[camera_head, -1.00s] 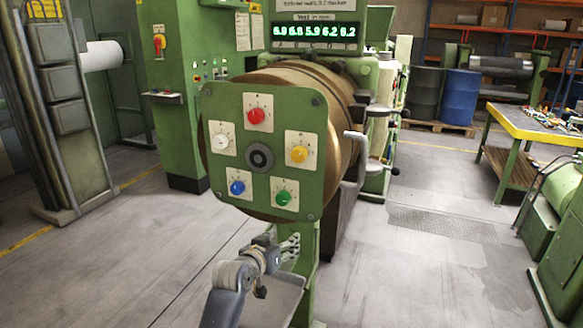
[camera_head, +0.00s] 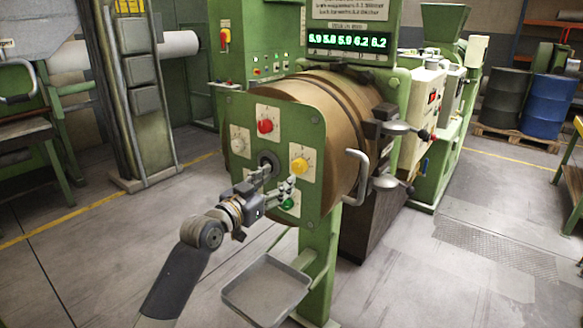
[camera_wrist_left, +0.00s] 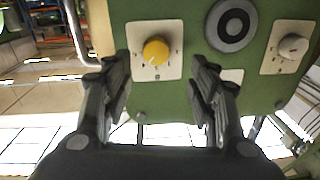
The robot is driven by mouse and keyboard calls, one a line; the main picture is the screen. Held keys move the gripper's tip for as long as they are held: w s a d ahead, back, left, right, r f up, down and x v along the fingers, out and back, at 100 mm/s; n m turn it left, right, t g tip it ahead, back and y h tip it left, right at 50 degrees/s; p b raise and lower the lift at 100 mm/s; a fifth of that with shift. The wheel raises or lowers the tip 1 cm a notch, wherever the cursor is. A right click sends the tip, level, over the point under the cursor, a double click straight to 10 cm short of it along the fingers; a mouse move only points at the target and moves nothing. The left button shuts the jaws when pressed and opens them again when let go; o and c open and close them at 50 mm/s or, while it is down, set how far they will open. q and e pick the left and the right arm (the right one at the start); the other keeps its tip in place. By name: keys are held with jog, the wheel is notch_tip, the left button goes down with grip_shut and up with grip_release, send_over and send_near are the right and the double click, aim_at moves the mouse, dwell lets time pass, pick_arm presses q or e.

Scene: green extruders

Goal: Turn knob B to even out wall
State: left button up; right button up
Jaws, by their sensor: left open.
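The green knob panel (camera_head: 312,131) fills the front of the machine head. It carries a red knob (camera_head: 265,126) at the top, a yellow knob (camera_head: 299,166) at the right, a white knob (camera_head: 238,145) at the left and a green knob (camera_head: 288,203) low down. The knob letters are too small to read for certain. In the left wrist view, the yellow knob (camera_wrist_left: 156,52) lies between the open fingers, nearer the left one, and nothing is gripped.
A lit green display (camera_head: 348,41) with a row of thickness numbers is above the panel. Metal handles (camera_head: 357,175) project right of the drum. A grey tray (camera_head: 266,290) sits below the panel. Blue (camera_head: 549,105) and dark drums stand at the back right. Open floor lies to the right.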

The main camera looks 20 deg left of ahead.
aim_at(297, 168)
pick_arm(q)
jog(key=x, duration=0.2)
jog(key=d+p+x, duration=0.1)
jog(key=x, duration=0.2)
jog(key=shift+w+r, duration=0.15)
jog(key=shift+w, duration=0.05)
jog(key=shift+w+d, duration=0.1)
jog(key=shift+w, duration=0.6)
jog(key=shift+w+d, duration=0.1)
jog(key=shift+w, duration=0.2)
jog(key=c, duration=0.8)
jog(key=shift+c, duration=1.3)
pick_arm(e)
jog(key=shift+w+d+r, duration=0.2)
jog(key=shift+d+r, duration=0.1)
jog(key=shift+r, duration=0.15)
jog(key=shift+w+d+r, duration=0.15)
jog(key=shift+d+r, duration=0.1)
jog(key=shift+r, duration=0.2)
